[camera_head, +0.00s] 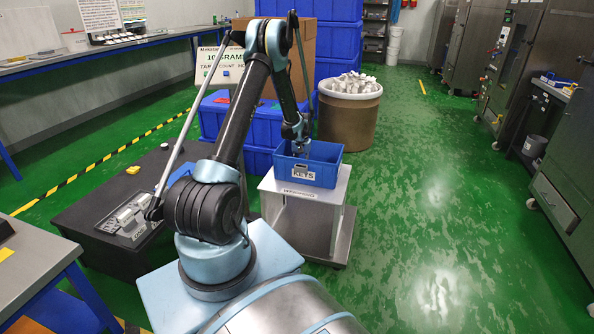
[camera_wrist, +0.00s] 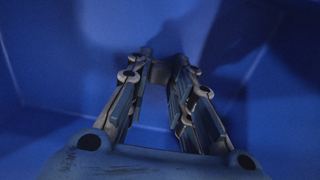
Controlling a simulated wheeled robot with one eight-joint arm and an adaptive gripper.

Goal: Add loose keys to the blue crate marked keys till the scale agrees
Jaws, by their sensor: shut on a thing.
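The blue crate marked KEYS (camera_head: 314,173) stands on a white-topped stand (camera_head: 330,202), which seems to be the scale. My gripper (camera_head: 301,152) reaches down into the crate from above. In the wrist view my gripper (camera_wrist: 161,72) points at the crate's blue wall and floor, with its fingertips around a small dark grey piece (camera_wrist: 161,74), perhaps a key. The piece is dim and its shape is unclear. No other keys show clearly in the crate. A display box (camera_head: 213,67) behind my arm reads about "10 GRAM", partly hidden.
A brown drum (camera_head: 349,118) full of pale pieces stands behind the crate. Stacked blue bins (camera_head: 338,40) and a cardboard box (camera_head: 322,42) stand at the back. A low black unit (camera_head: 100,198) with grey parts is at left. Green floor at right is clear.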

